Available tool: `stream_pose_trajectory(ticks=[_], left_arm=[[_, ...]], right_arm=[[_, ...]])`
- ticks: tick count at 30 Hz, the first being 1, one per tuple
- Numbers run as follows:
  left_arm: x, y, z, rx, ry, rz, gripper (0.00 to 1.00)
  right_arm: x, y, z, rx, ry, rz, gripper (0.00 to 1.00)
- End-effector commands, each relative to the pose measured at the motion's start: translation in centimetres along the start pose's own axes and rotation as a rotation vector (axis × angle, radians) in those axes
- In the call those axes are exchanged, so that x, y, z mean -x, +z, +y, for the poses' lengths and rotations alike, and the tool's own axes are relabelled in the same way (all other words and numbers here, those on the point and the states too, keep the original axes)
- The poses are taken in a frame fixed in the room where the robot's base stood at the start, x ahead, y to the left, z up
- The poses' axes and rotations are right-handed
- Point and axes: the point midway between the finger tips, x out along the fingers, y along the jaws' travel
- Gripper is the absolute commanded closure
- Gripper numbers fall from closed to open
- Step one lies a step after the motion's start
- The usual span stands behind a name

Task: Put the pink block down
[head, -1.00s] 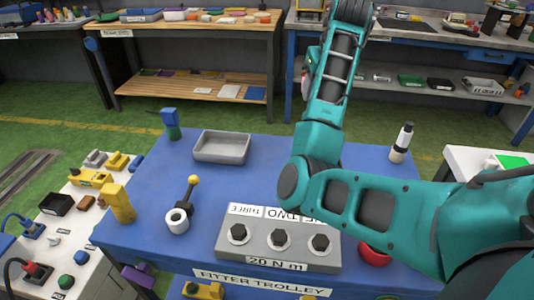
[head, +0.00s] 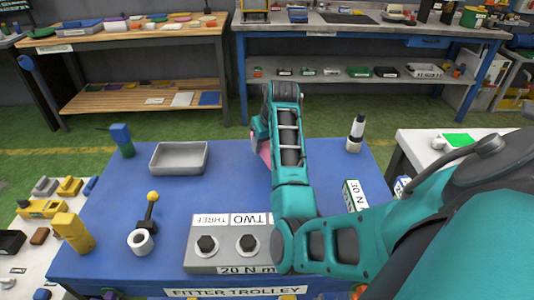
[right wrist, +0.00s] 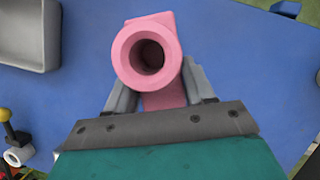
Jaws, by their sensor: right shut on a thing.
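The pink block (right wrist: 165,90), with a round hollow boss facing the camera, sits between the two grey fingers of my right gripper (right wrist: 160,88) in the right wrist view. The fingers are shut on it. In the head view only a sliver of the pink block (head: 264,152) shows left of my teal forearm, which hides most of the gripper. The block is over the blue trolley top (head: 225,185); I cannot tell whether it touches it. My left gripper is not in view.
A grey tray (head: 180,144) lies left of the block. A blue-green item (head: 122,140), a yellow-knobbed lever (head: 151,207), a white ring (head: 141,241) and a grey bolt block (head: 226,263) stand around. A black-white bottle (head: 355,135) is at right. Blue surface between tray and arm is clear.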

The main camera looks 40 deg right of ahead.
Motion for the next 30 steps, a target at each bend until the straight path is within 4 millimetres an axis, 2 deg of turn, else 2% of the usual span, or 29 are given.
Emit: stream_pose_trajectory(ticks=[3,7,20,21,28,30], left_arm=[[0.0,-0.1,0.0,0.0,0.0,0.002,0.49],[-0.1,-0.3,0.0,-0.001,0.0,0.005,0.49],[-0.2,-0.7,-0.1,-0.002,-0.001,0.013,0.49],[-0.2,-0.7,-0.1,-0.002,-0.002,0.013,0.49],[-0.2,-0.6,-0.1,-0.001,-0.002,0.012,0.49],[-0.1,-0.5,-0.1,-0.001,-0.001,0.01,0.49]], right_arm=[[-1.8,-0.8,0.0,0.002,0.0,0.004,0.89],[-3.2,-1.4,0.0,0.0,-0.001,0.002,0.89],[-3.8,-1.6,0.0,0.0,0.001,0.0,0.89],[-3.8,-1.6,0.0,0.0,0.0,0.002,0.44],[-3.8,-1.6,0.0,0.0,0.0,0.002,0.22],[-3.8,-1.6,0.0,0.0,0.0,0.002,0.21]])
